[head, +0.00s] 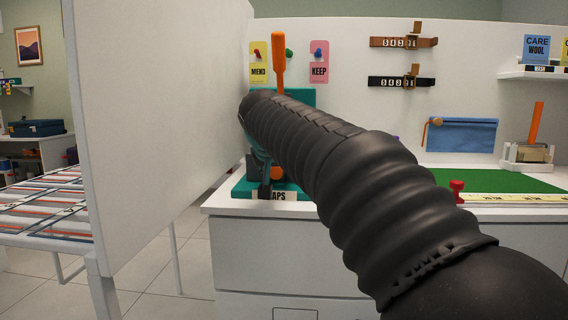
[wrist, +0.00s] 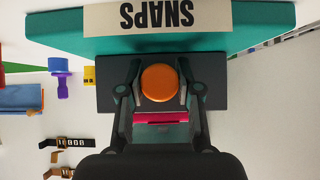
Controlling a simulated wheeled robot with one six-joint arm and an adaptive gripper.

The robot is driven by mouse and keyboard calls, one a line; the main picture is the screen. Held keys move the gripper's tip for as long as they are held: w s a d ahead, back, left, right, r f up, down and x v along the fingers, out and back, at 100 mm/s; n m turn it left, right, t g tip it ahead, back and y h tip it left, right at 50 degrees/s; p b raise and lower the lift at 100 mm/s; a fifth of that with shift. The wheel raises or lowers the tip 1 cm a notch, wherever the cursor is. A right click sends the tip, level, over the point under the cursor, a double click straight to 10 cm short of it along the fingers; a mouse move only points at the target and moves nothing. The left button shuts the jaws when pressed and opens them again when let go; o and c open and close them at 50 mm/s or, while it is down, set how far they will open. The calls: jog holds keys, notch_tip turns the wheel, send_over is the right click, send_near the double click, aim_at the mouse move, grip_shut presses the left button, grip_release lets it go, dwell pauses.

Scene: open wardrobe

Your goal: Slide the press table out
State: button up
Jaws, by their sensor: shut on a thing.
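The snap press stands at the left end of the white counter. It has a teal base (head: 243,190) with a "SNAPS" label, partly covered by my arm, and an orange lever (head: 278,62) standing up. The wrist view shows the teal base (wrist: 255,22) at the top, the label (wrist: 158,17) upside down, and the dark grey press table (wrist: 218,97) with a round orange knob (wrist: 160,83). My gripper (wrist: 159,76) is shut on the knob, one finger at each side.
A tall white panel (head: 155,120) stands close on the left. Belts and a blue pouch (head: 465,135) hang on the back wall.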

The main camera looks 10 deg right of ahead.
jog(key=shift+s+a, duration=0.25)
jog(key=shift+s, duration=0.5)
jog(key=shift+s+b, duration=0.1)
jog(key=shift+b, duration=0.2)
jog(key=shift+s+a+f+b, duration=0.1)
jog(key=shift+s+a+b, duration=0.15)
jog(key=shift+s, duration=0.35)
jog(key=shift+s+a+r+b, duration=0.15)
jog(key=shift+s+b, duration=0.2)
jog(key=shift+s, duration=0.25)
jog(key=shift+s+a+f+b, duration=0.2)
jog(key=shift+s+b, duration=0.1)
jog(key=shift+s, duration=0.3)
jog(key=o, duration=0.5)
jog(key=shift+s, duration=0.15)
jog(key=shift+s+a, duration=0.25)
jog(key=shift+s, duration=0.3)
jog(key=shift+o, duration=1.1)
